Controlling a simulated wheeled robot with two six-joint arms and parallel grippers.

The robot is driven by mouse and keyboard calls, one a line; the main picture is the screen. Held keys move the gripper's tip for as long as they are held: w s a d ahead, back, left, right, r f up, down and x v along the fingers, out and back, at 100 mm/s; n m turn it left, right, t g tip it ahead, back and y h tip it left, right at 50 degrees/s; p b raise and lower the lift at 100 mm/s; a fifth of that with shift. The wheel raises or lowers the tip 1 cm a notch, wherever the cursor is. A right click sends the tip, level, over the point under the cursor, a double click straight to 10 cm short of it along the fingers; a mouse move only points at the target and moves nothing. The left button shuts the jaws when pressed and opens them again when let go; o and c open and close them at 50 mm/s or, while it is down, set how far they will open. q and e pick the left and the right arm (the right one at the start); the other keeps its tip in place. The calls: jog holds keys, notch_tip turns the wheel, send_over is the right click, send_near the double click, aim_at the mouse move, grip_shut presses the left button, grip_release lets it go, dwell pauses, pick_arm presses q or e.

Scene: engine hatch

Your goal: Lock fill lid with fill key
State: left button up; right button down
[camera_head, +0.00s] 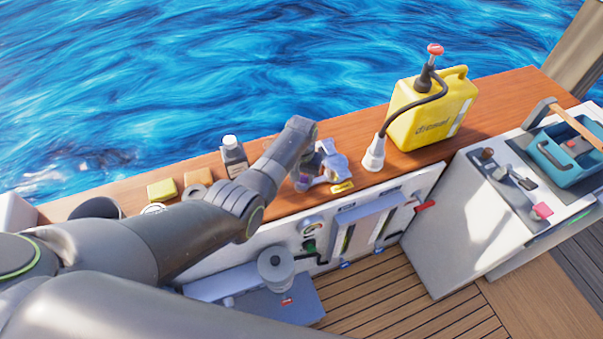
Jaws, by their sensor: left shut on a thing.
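My left arm reaches in from the left, over the wooden ledge (370,178). My left gripper (318,175) is at its end, low over the ledge near its front edge. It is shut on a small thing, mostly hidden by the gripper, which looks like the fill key. A small yellow, brass-like piece (343,187) lies at the ledge's front edge, just right of the gripper. I cannot tell whether it belongs to the fill lid. The fill lid cannot be made out clearly. My right gripper is not in view.
A yellow jerrycan (430,112) stands to the right, its black hose running to a white funnel (373,155). A teal toolbox (565,160) sits on the right counter. Water lies behind the ledge.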

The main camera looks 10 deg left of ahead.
pick_arm(q)
jog(key=m+p, duration=0.1)
jog(key=m, duration=0.4)
jog(key=shift+r+m, duration=0.1)
jog(key=shift+m, duration=0.2)
jog(key=m+p, duration=0.1)
jog(key=m, duration=0.3)
jog(key=shift+m, duration=0.3)
jog(key=shift+o, duration=0.2)
jog(key=o, duration=1)
jog(key=shift+c, duration=0.2)
notch_tip(320, 180, up, 7)
jog(key=shift+f+p, duration=0.2)
jog(key=shift+p, duration=1)
notch_tip(320, 180, up, 11)
jog(key=shift+f, duration=0.15)
